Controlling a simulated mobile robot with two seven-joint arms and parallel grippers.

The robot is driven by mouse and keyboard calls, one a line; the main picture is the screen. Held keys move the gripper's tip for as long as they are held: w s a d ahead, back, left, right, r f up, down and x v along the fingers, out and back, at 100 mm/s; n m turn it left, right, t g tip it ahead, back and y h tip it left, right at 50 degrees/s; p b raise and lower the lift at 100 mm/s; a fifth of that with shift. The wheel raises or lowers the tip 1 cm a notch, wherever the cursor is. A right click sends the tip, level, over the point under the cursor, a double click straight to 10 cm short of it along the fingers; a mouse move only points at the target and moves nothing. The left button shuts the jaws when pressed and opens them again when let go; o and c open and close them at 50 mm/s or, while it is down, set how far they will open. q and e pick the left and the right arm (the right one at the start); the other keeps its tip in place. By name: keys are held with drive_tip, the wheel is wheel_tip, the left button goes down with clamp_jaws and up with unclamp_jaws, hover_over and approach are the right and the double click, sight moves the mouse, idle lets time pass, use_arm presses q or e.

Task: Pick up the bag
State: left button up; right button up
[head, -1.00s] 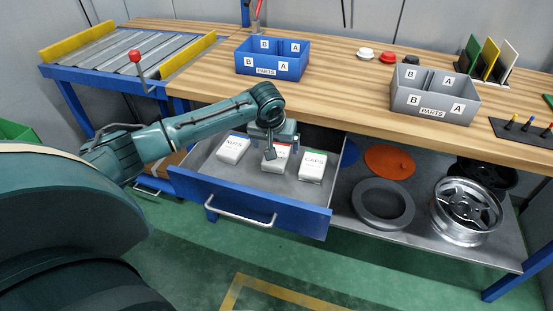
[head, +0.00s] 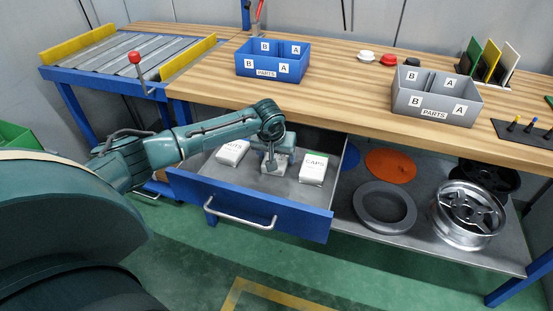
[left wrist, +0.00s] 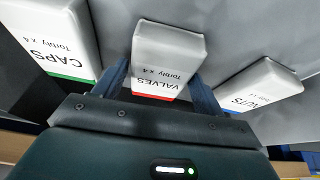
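A white bag marked VALVES with a red strip (left wrist: 160,62) lies in the middle of the left wrist view, between the two fingers of my left gripper (left wrist: 162,78). Narrow gaps seem to show between fingers and bag. In the head view my left gripper (head: 272,163) is low in the open drawer and hides most of this bag. A white NUTS bag (head: 232,152) lies to its left and a white CAPS bag (head: 313,169) to its right; the left wrist view shows the CAPS bag (left wrist: 55,38) and the NUTS bag (left wrist: 262,86). My right gripper is out of view.
The blue drawer (head: 250,198) is pulled out under the wooden worktop (head: 340,85), whose edge is close behind my gripper. A blue parts bin (head: 272,58) and a grey parts bin (head: 435,96) stand on top. A wheel rim (head: 467,214) is on the lower shelf.

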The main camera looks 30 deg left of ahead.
use_arm(q)
drive_tip(key=c, duration=0.7)
